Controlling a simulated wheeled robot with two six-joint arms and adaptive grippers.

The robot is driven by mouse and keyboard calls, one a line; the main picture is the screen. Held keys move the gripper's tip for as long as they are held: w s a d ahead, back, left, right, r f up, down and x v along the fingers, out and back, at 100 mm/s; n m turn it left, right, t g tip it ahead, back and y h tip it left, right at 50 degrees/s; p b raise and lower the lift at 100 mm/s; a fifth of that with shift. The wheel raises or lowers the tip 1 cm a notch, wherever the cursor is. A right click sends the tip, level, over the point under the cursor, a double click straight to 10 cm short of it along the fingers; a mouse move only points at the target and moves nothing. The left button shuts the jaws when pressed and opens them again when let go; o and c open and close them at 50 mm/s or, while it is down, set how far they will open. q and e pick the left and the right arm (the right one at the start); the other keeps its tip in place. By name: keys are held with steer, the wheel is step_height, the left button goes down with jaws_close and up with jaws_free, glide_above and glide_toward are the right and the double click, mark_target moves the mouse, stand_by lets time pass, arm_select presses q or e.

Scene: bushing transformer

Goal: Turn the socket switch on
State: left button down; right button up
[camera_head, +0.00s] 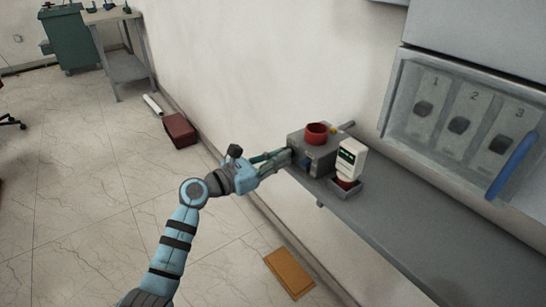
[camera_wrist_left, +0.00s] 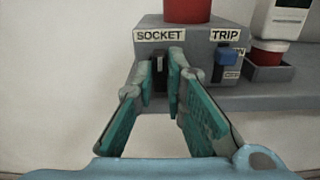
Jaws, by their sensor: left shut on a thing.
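The socket switch (camera_wrist_left: 160,72) is a small dark lever under the SOCKET label (camera_wrist_left: 159,35) on the front of a grey box (camera_head: 325,153). My left gripper (camera_head: 286,157) reaches the left part of the box's front. In the left wrist view, its teal fingers (camera_wrist_left: 162,78) are closed in on both sides of the switch and hold it. The fingers partly hide the switch, so its exact position is hard to tell. My right gripper is not in view.
A blue switch (camera_wrist_left: 226,56) sits under the TRIP label, right of the fingers. A red cylinder (camera_head: 317,134) is on top of the box. A white device with a green display (camera_head: 350,158) stands right of it. The grey shelf (camera_head: 430,235) is clear further right.

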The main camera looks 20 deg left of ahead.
arm_select(q)
steer(key=shift+f, duration=0.3)
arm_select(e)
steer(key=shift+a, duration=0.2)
arm_select(q)
steer(key=c, duration=1.9)
jaws_free()
steer(key=v, duration=1.1)
steer(key=shift+s+a+r, duration=0.1)
steer(key=shift+s+a, duration=0.1)
steer(key=shift+s, duration=0.05)
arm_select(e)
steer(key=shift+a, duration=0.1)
